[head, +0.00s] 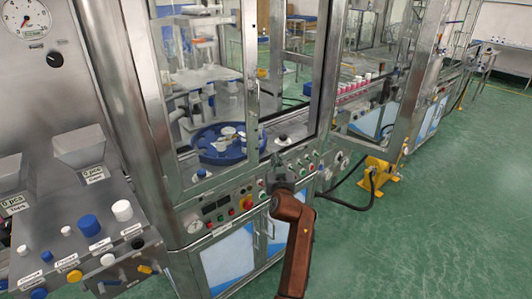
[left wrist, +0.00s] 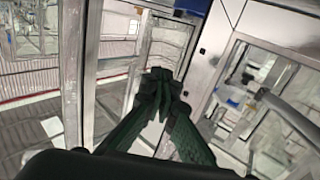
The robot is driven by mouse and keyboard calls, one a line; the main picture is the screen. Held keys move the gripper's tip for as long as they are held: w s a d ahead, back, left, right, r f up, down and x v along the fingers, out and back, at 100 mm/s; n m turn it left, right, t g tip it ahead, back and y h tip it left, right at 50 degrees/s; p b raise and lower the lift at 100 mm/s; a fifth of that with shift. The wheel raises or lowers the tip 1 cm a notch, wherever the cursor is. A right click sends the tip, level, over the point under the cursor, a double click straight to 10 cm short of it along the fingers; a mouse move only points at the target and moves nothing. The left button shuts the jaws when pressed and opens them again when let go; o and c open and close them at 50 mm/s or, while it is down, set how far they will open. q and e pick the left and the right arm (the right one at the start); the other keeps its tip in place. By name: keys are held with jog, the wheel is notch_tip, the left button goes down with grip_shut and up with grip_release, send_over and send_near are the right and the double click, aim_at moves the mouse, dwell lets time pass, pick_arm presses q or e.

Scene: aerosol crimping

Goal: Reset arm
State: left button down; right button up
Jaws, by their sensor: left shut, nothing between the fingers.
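My left arm rises from the bottom of the head view, with its dark gripper (head: 279,178) in front of the machine's control panel (head: 225,207). In the left wrist view the green-black fingers of the left gripper (left wrist: 160,82) are together and hold nothing. Glass panels and metal frames of the machine show beyond them. I cannot tell whether the gripper touches the panel. My right gripper is not in view.
A blue round tray (head: 208,155) with pale parts stands behind the machine's glass. A button console (head: 85,240) is at the lower left. A yellow floor unit (head: 378,175) with a black hose stands to the right. Green floor (head: 450,210) is clear at the right.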

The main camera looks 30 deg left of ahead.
pick_arm(q)
jog(key=shift+s+d+f, duration=0.1)
jog(key=shift+s+d, duration=0.1)
jog(key=shift+d, duration=0.5)
jog(key=shift+s+d, duration=0.2)
jog(key=shift+d, duration=0.45)
